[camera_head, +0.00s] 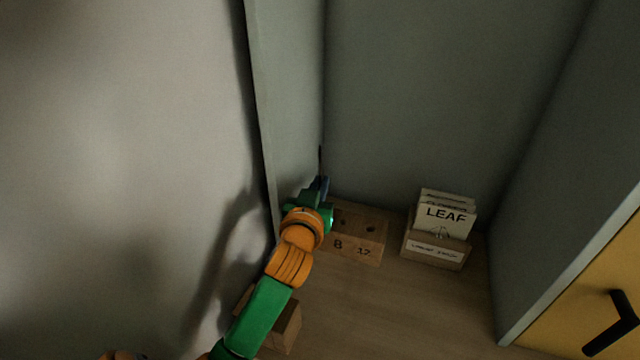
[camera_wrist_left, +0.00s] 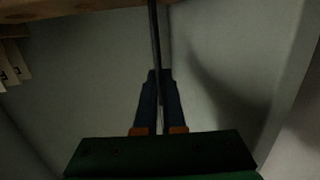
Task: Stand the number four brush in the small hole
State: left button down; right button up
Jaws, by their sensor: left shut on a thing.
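A wooden block (camera_head: 362,248) stands on the shelf floor at the back left, marked 8 and 12, with dark holes in its top. Its left part, where a smaller hole could be, is hidden behind my left gripper (camera_head: 320,187). The gripper is shut on a thin dark brush (camera_head: 321,158), whose upper end rises above the fingers. In the left wrist view the brush (camera_wrist_left: 155,38) runs as a thin upright line between the blue fingers (camera_wrist_left: 159,80). I cannot read a number on it. Whether its lower end touches the block is hidden. My right gripper is not in view.
A wooden holder (camera_head: 436,250) with cards marked LEAF (camera_head: 446,215) stands right of the block. A grey side wall (camera_head: 285,100) is close left of the gripper. Another wooden piece (camera_head: 288,328) lies partly under my arm. The front right floor is clear.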

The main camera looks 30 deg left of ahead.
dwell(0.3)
pick_arm(q)
jog(key=shift+f, duration=0.4)
jog(key=c, duration=0.9)
grip_release()
